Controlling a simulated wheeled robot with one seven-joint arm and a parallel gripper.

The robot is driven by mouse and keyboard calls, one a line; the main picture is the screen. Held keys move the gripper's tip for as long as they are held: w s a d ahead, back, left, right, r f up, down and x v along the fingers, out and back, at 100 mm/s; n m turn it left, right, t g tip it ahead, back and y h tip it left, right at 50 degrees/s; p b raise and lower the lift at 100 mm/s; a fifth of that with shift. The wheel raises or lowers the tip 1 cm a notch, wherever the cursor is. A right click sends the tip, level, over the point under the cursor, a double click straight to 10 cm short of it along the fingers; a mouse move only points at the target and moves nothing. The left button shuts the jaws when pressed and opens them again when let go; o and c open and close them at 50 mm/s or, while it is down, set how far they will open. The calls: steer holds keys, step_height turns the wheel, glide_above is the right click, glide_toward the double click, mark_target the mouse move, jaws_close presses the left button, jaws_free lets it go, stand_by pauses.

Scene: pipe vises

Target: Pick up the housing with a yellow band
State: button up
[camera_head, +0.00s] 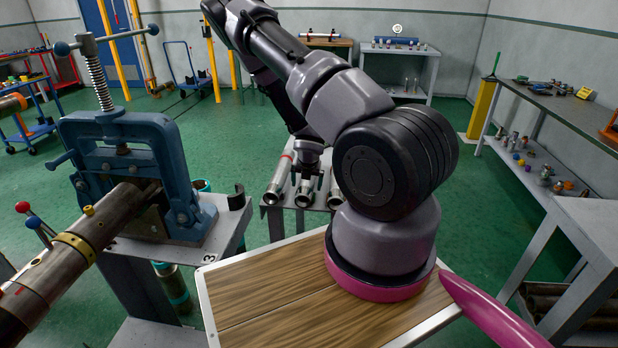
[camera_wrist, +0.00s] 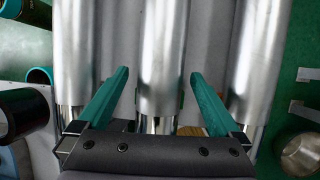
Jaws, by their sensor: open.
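Three silver cylindrical housings lie side by side on a small grey stand: the left housing (camera_head: 279,178), the middle housing (camera_head: 305,192) and the right housing (camera_head: 335,196). A reddish band shows on the left one; I cannot make out a yellow band on any of them. My gripper (camera_head: 308,183) is over the middle housing. In the wrist view my gripper (camera_wrist: 156,78) is open, with one teal finger on each side of the middle housing (camera_wrist: 162,55). The left housing (camera_wrist: 78,50) and right housing (camera_wrist: 257,60) lie outside the fingers. I cannot tell whether the fingers touch anything.
A blue vise (camera_head: 125,150) on the left clamps a thick pipe (camera_head: 100,222) with a brass-coloured collar. A wood-topped surface (camera_head: 265,295) is in front, under my arm. Grey benches (camera_head: 575,110) with small parts line the right. Green floor is open behind the stand.

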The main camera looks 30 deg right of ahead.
jaws_close()
steer(key=shift+r, duration=0.1)
